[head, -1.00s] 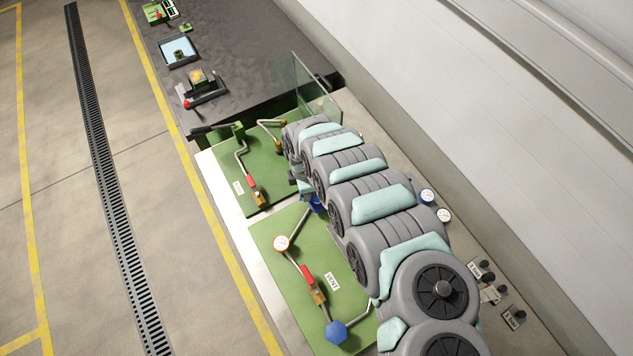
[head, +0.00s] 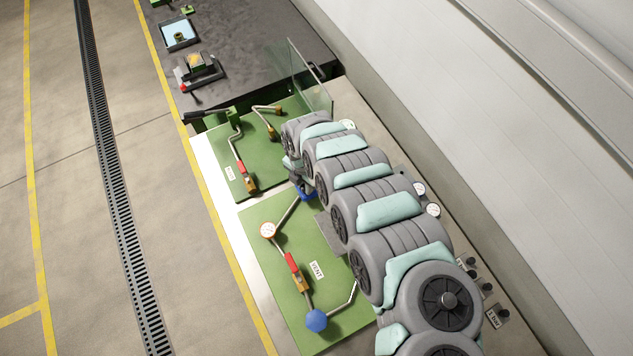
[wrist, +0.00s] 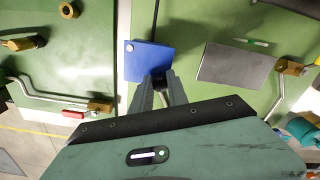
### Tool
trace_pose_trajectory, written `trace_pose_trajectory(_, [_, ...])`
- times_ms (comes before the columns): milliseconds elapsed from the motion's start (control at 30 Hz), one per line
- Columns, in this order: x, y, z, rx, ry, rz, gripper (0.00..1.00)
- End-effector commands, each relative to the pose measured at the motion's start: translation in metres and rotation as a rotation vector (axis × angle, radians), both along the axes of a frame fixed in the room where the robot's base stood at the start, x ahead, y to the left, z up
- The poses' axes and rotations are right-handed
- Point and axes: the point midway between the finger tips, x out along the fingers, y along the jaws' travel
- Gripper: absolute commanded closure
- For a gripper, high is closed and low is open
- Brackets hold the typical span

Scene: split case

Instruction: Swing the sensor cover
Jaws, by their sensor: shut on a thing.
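A flat blue plate (wrist: 149,58) with a pale round pin in its upper left corner shows in the wrist view and looks like the sensor cover. My gripper (wrist: 160,82) is shut on its near edge, with the fingers hiding that part. My gripper (head: 294,168) there is mostly hidden by the arm links.
A grey rectangular plate (wrist: 236,65) lies right of my gripper. The near green panel (head: 270,216) carries a gauge (head: 268,230), a red-handled valve (head: 293,270) and a blue knob (head: 317,320). A clear upright pane (head: 309,80) stands behind my arm.

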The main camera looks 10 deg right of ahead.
Motion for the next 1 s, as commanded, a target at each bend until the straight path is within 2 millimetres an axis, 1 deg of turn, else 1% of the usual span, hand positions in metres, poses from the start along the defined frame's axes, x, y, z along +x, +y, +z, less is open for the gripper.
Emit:
trace_pose_trajectory(133, [0.0001, 0.0045, -0.0001, -0.001, 0.001, 0.023, 1.00])
trace_pose_trajectory(467, [0.0001, 0.0046, -0.0001, -0.001, 0.000, 0.025, 1.00])
trace_pose_trajectory(500, [0.0001, 0.0045, 0.0000, -0.001, 0.000, 0.025, 0.79])
trace_pose_trajectory(700, [0.0003, 0.0045, 0.0000, -0.001, 0.000, 0.024, 0.62])
trace_pose_trajectory(767, [0.0001, 0.0045, -0.0001, -0.001, 0.000, 0.024, 0.58])
trace_pose_trajectory(1000, [0.0004, 0.0046, 0.0004, -0.001, -0.001, 0.024, 0.58])
